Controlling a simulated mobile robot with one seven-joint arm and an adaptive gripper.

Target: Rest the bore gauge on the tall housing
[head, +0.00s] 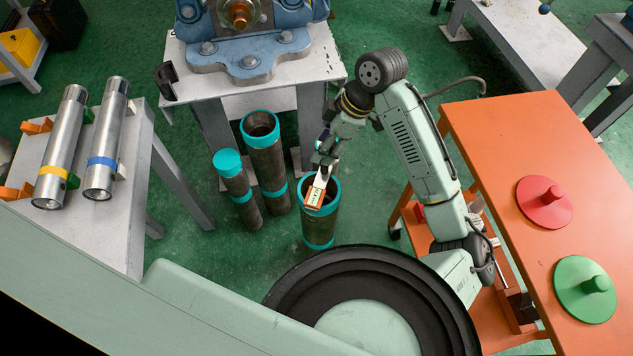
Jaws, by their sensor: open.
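A small orange and white device (315,196), likely the bore gauge, is at the mouth of the open dark housing with teal bands (320,228). Whether it touches the rim cannot be told. My gripper (323,172) is directly above the device, pointing down. Its fingers are open and small in the picture; the device's upper end is close to them. Left of this stand another open dark housing with a teal rim (268,165), which looks the longest in view, and a narrower one with a teal top (238,190).
Two metal cylinders (62,145) lie on the grey table at left. An orange table (490,130) at right carries a red lid (541,205) and a green lid (583,292). Green floor shows between.

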